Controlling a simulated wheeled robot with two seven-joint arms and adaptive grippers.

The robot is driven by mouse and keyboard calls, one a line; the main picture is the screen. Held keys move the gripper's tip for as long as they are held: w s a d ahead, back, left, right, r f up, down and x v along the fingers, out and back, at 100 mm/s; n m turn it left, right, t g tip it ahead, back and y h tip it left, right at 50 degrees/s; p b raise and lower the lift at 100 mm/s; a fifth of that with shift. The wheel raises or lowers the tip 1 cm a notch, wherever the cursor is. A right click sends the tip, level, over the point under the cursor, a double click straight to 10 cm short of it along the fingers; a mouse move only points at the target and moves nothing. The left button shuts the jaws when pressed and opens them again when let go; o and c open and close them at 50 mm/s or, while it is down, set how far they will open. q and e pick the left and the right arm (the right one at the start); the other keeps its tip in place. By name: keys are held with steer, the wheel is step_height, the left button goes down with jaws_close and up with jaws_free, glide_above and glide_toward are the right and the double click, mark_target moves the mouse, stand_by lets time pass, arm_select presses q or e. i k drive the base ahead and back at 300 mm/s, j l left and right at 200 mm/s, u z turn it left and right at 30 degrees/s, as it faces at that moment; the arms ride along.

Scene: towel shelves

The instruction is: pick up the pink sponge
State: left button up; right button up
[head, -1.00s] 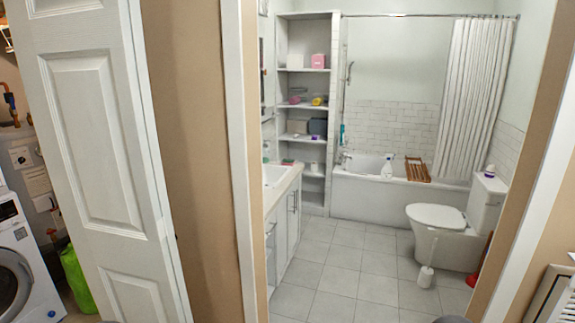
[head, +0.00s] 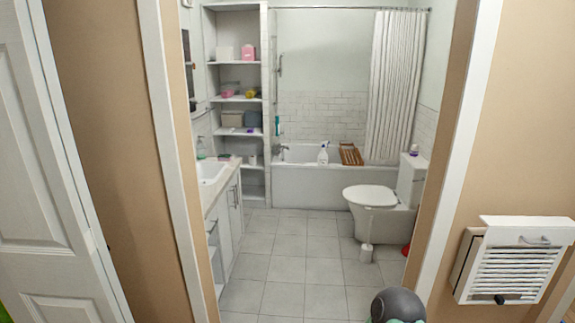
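I cannot make out for sure which thing is the pink sponge. In the head view, a pink item (head: 248,52) stands on an upper shelf of the white shelving unit (head: 264,100) at the back left of the bathroom. Another small pink item (head: 228,91) lies one shelf lower, beside a yellow item (head: 251,93). Both are too small to tell apart as sponge or other goods.
A door frame surrounds the bathroom opening, with a white door (head: 45,190) at left. Inside, the tiled floor (head: 290,265) is clear in the middle. A sink counter (head: 212,195) is at left, a toilet (head: 375,205) at right, a bathtub (head: 310,187) behind. A slatted white cabinet (head: 512,262) hangs at right.

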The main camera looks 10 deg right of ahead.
mark_target(222, 157)
steer(key=i+l+z, duration=0.2)
steer(key=i, duration=0.35)
steer(key=i+z, duration=0.3)
steer(key=i, duration=2.6)
steer(key=i+u, duration=0.1)
steer(key=i, duration=0.85)
steer(key=i+l+u, duration=0.15)
steer(key=i+u, duration=0.3)
steer(key=i+l+u, duration=0.25)
steer(key=i+u, duration=0.25)
steer(key=i+l+u, duration=0.3)
steer(key=l+u, duration=0.15)
steer(key=i+l+u, duration=0.25)
steer(key=l+u, duration=0.25)
